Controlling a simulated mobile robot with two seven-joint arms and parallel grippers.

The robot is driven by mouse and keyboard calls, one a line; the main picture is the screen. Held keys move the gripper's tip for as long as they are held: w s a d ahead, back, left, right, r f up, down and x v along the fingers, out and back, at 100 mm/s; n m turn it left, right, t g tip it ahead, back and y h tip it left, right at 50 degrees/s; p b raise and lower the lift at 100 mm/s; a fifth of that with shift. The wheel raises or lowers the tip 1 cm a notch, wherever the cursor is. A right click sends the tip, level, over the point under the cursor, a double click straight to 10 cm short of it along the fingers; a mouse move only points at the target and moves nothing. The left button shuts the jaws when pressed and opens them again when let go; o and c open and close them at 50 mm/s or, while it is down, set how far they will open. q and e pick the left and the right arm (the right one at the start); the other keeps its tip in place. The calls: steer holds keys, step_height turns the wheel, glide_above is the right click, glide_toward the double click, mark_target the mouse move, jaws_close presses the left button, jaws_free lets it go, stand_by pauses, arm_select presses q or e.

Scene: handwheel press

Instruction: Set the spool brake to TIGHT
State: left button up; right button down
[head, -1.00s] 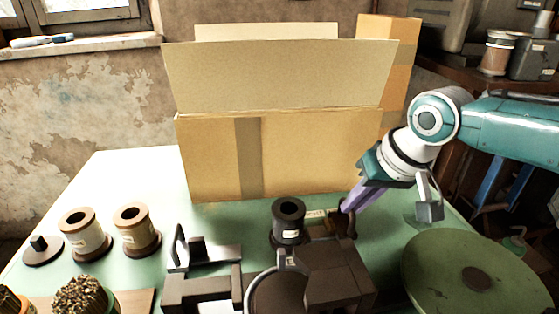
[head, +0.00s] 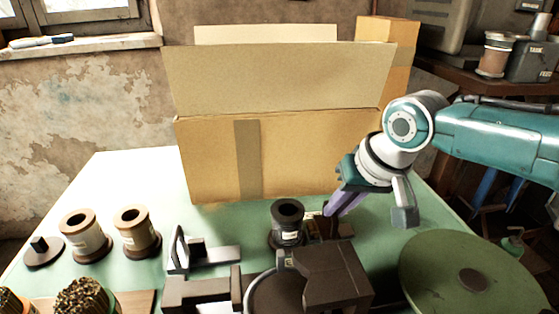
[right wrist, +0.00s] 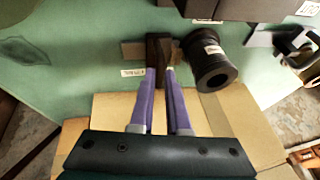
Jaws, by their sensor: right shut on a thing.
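The spool brake (head: 345,230) is a dark base beside a black spool (head: 288,219) on the green table. In the right wrist view, the brake's dark lever (right wrist: 166,50) stands between my fingertips. A small pale label plate (right wrist: 133,72) lies beside it, its print too small to read. My right gripper (head: 330,213), with purple fingers, reaches down from the right and is shut on the lever. It hides part of the lever and label in the head view. The black spool also shows in the right wrist view (right wrist: 209,62), close beside the fingers. My left gripper is not in view.
A large open cardboard box (head: 310,150) stands just behind the brake. The dark press (head: 325,275) is in front. A green round disc (head: 473,277) is at the right. Two spools (head: 137,232) and a black-knobbed disc stand at the left.

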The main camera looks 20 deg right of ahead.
steer(key=shift+w+a, duration=0.15)
steer(key=shift+a, duration=0.8)
steer(key=c, duration=0.9)
jaws_free()
steer(key=shift+w, duration=0.1)
